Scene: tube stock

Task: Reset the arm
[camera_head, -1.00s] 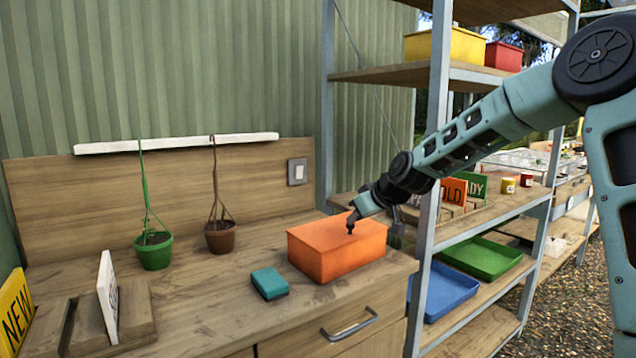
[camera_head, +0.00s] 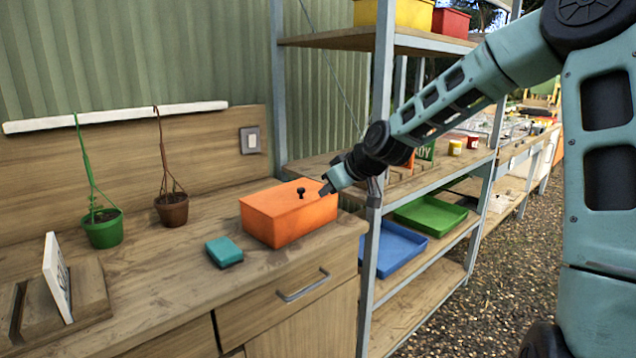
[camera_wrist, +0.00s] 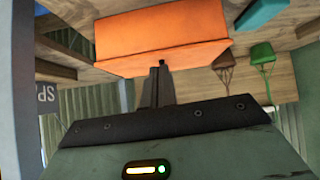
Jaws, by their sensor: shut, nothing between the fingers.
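My gripper (camera_head: 326,189) is shut and empty. In the head view its tip is just right of the black knob (camera_head: 300,191) on top of the orange box (camera_head: 290,222). My arm reaches in from the right, in front of the shelf rack. In the wrist view my closed dark fingers (camera_wrist: 157,84) point toward the orange box (camera_wrist: 160,40), which appears upside down. The fingers overlap its edge in the picture, and I cannot tell the exact gap. The box sits closed on the wooden counter.
A teal block (camera_head: 224,252) lies left of the box. A green pot (camera_head: 103,229) and a brown pot (camera_head: 172,209) stand behind. The metal shelf rack (camera_head: 378,150) with blue (camera_head: 400,249) and green (camera_head: 430,214) trays is close to my arm. Gravel floor lies right.

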